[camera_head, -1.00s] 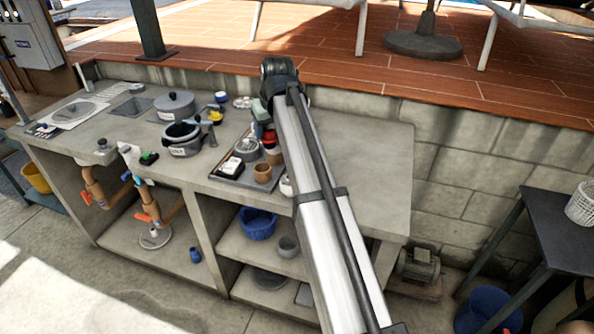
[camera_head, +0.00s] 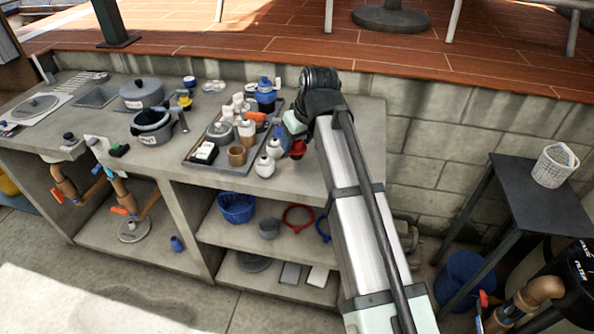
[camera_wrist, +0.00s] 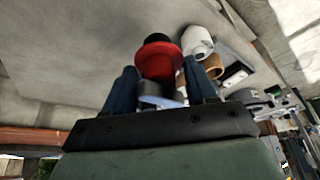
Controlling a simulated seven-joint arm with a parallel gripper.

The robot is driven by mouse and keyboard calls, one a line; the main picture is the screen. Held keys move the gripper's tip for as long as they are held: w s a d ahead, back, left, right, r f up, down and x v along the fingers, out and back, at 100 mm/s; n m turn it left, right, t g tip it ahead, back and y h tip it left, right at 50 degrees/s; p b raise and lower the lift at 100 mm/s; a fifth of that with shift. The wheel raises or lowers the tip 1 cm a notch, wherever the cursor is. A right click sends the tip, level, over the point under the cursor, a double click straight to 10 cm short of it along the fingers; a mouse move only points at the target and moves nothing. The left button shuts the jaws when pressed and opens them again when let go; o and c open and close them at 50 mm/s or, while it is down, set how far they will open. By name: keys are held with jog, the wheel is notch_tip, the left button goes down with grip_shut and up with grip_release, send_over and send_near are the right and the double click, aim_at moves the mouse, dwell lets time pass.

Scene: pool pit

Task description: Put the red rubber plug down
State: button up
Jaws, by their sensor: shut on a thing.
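The red rubber plug (camera_wrist: 158,62) has a red flanged body and a black part at its far end. In the wrist view it sits between the two blue fingers of my gripper (camera_wrist: 160,78), which is shut on it. In the head view the red plug (camera_head: 298,148) shows at my gripper (camera_head: 296,140), just right of the tray, above the concrete counter (camera_head: 350,115). The arm hides part of the counter behind it. I cannot tell whether the plug touches the counter.
Two white bottles (camera_head: 264,166) stand close left of the plug. A dark tray (camera_head: 212,172) holds a brown cup (camera_head: 237,155), a blue-capped bottle (camera_head: 265,92) and several other items. A grey pot (camera_head: 152,127) stands further left. The counter's right end is clear.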

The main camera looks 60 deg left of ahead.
jog(key=shift+f, duration=4.3)
jog(key=shift+f, duration=0.15)
jog(key=o, duration=1.1)
jog(key=shift+c, duration=0.2)
jog(key=v, duration=1.2)
